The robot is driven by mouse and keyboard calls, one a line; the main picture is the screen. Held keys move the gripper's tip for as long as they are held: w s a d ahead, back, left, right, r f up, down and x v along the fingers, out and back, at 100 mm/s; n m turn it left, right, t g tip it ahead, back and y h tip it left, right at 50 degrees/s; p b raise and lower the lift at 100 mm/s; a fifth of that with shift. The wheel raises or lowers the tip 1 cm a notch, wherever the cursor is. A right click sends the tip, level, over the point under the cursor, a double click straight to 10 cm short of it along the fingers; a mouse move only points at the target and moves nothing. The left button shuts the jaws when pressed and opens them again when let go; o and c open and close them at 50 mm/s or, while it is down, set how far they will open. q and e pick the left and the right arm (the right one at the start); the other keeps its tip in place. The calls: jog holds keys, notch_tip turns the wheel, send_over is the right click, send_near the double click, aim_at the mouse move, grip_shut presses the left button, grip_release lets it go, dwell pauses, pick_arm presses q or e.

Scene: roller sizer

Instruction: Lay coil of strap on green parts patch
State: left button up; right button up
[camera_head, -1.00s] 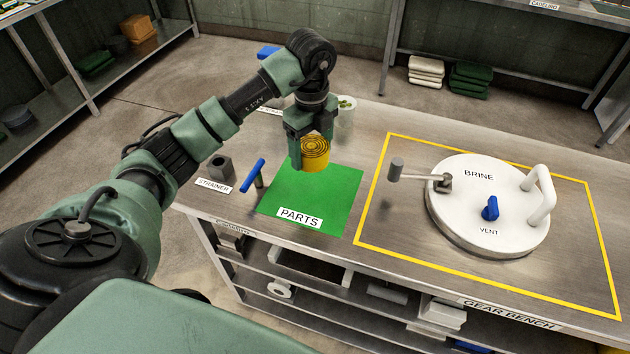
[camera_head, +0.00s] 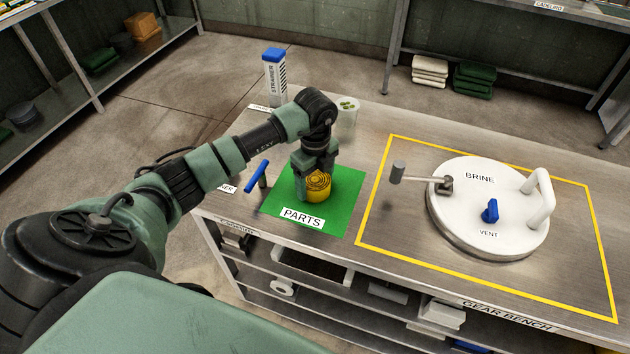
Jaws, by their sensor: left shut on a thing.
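The coil of strap (camera_head: 319,187) is a yellow roll with dark rings on its top face. My left gripper (camera_head: 312,180) points down from above and is shut on the coil. The coil is over the middle of the green parts patch (camera_head: 345,194), low at its surface; I cannot tell whether it touches. The patch lies flat on the steel bench and carries a white PARTS label (camera_head: 303,218) at its front. My right gripper does not show.
A blue-handled tool (camera_head: 256,174) stands at the patch's left edge. Behind are a blue-capped strainer box (camera_head: 274,72) and a white cup (camera_head: 347,110). To the right, a yellow outline encloses the white BRINE lid (camera_head: 490,205) with its lever and handle.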

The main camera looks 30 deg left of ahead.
aim_at(315, 180)
pick_arm(q)
jog(key=shift+f, duration=0.15)
jog(key=o, duration=1.4)
jog(key=shift+o, duration=0.2)
jog(key=shift+r, duration=0.65)
notch_tip(315, 180, up, 11)
jog(key=b, duration=0.2)
